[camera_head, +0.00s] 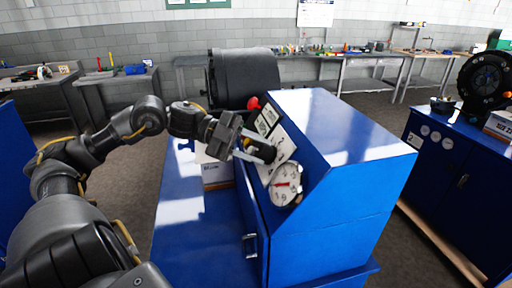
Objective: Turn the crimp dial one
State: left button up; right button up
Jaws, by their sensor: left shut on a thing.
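The blue crimper cabinet (345,150) stands in the middle with a sloped face on its left side. A white dial plate (285,147) sits on that face, and the crimp dial's knob is mostly hidden by my left gripper (268,152). My left arm reaches in from the left, and the gripper's fingers are shut on the dial at the plate. The dial's setting cannot be read. My right gripper is not in view.
A round gauge (286,185) with a red pointer sits just below the dial. Small displays (267,119) and a red knob (253,103) are above it. A large dark crimper head (244,77) stands behind. A second blue machine (455,155) is at right.

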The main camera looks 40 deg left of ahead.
pick_arm(q)
jog(key=shift+s+f+n+t, duration=0.1)
jog(key=shift+n+t, duration=0.4)
jog(key=shift+n, duration=0.5)
jog(key=o, duration=1)
jog(key=shift+a, duration=0.1)
jog(key=shift+s+a+b, duration=0.1)
jog(key=shift+a+b, duration=0.15)
jog(key=shift+b, duration=0.05)
jog(key=b+v, duration=0.3)
jog(key=v, duration=0.7)
jog(key=shift+b, duration=0.4)
